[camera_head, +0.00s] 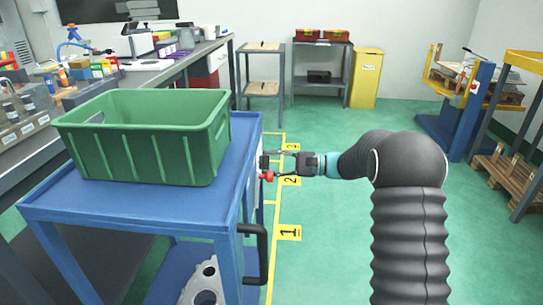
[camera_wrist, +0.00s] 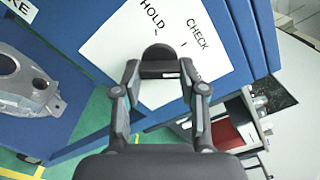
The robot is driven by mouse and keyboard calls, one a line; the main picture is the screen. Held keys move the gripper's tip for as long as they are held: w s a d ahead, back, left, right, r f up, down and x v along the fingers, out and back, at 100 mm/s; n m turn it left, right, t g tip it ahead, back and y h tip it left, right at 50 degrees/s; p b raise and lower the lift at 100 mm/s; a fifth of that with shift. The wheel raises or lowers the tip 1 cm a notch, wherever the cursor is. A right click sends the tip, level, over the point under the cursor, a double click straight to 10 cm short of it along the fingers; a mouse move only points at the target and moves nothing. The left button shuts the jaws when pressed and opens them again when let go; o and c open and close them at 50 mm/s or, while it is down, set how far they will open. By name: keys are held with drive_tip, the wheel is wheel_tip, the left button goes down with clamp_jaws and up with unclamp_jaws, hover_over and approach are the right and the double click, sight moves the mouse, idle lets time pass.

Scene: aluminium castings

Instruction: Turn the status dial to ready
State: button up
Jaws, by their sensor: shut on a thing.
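The status dial (camera_wrist: 157,52) is a dark round knob on a white label plate (camera_wrist: 112,45) on the blue cart's side. In the wrist view the plate reads HOLD and CHECK with small tick marks. A further word at the lower right is partly hidden by a finger. My gripper (camera_wrist: 158,72) has a finger on each side of the dial and is shut on it. In the head view my gripper (camera_head: 283,164) reaches the right side of the blue cart (camera_head: 130,214). The dial's pointing direction cannot be made out.
A green crate (camera_head: 140,150) stands on the cart. A black handle (camera_head: 262,255) sticks out from the cart's right side, nearer than my gripper. A metal casting (camera_wrist: 22,85) lies on the lower shelf. Green floor right of the yellow line is clear around my arm.

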drive_tip(key=m, duration=0.4)
drive_tip(key=shift+s+m+p, duration=0.1)
drive_tip(key=shift+m+p, duration=0.3)
drive_tip(key=shift+f, duration=0.1)
idle(0.3)
drive_tip(key=o, duration=1.1)
drive_tip(key=shift+o, duration=0.2)
drive_tip(key=d, duration=1.2)
drive_tip(key=shift+s, duration=0.2)
